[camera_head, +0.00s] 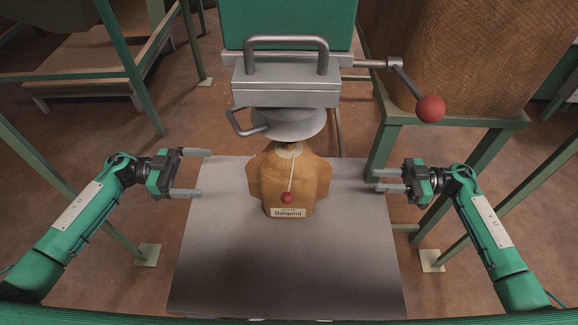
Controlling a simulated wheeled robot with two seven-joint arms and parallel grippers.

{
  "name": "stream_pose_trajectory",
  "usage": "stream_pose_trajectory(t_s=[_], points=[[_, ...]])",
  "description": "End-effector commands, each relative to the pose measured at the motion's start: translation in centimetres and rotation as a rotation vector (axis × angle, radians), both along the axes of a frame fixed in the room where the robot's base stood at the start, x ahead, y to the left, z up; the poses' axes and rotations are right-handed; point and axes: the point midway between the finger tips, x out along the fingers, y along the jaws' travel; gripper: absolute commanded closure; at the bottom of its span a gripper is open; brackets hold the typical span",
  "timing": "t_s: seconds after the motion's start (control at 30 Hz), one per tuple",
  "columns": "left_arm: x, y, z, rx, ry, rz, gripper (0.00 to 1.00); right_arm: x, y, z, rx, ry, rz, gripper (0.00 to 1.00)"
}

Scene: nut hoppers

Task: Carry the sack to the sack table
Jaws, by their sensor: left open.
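The tan sack (265,185) stands upright under the round grey spout (290,124) of a hopper. It has a white label at its lower front, and a cord with a red ball hangs in front of it. Its top is close below the spout; I cannot tell whether they touch. My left gripper (201,173) is open and empty, to the left of the sack and apart from it. My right gripper (379,180) is to the right of the sack, apart from it, its fingers parted by a small gap with nothing between. I cannot tell which table is the sack table.
A flat grey plate (285,270) lies below the sack, bare in front. The hopper (285,85) has a handle and a red-knobbed lever (430,109) reaching right. A green-framed stand (455,119) bears a large brown block. A wooden-topped table (85,65) is at the upper left.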

Motion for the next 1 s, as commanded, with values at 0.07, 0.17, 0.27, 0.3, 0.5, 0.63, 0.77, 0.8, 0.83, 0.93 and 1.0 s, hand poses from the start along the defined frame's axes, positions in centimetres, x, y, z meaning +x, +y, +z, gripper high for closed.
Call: stream_pose_trajectory(t_s=[0.07,0.17,0.27,0.3,0.5,0.63,0.77,0.8,0.83,0.93,1.0], points=[[0.0,0.0,0.0,0.000,0.000,0.000,0.01,0.0,0.0,0.0,0.000,0.000,0.000,0.70],[0.0,0.0,0.0,0.000,0.000,0.000,0.01,0.0,0.0,0.0,0.000,0.000,0.000,0.70],[0.0,0.0,0.0,0.000,0.000,0.000,0.01,0.0,0.0,0.0,0.000,0.000,-0.001,0.70],[0.0,0.0,0.0,0.000,0.000,0.001,0.01,0.0,0.0,0.0,0.000,0.000,-0.001,0.70],[0.0,-0.6,0.0,-0.001,-0.001,0.000,0.01,0.0,0.6,0.0,0.001,-0.001,0.000,0.70],[-0.1,-2.3,0.0,-0.004,0.000,-0.001,0.01,0.0,2.3,0.0,0.004,0.000,0.001,0.70],[-0.1,-4.8,0.0,-0.004,-0.001,-0.002,0.01,0.0,4.8,0.0,0.005,-0.001,0.000,0.70],[-0.1,-5.6,0.0,-0.004,-0.001,-0.001,0.01,0.0,5.6,0.1,0.005,-0.001,0.001,0.70],[-0.1,-6.2,0.1,-0.005,-0.001,-0.001,0.01,0.0,6.2,0.1,0.005,-0.001,0.001,0.70],[-0.1,-8.2,0.1,-0.005,-0.001,-0.001,0.01,0.1,8.2,0.1,0.005,-0.001,0.000,0.70],[-0.1,-9.5,0.0,-0.004,-0.001,-0.001,0.01,0.1,9.5,0.1,0.005,0.000,0.000,0.70]])
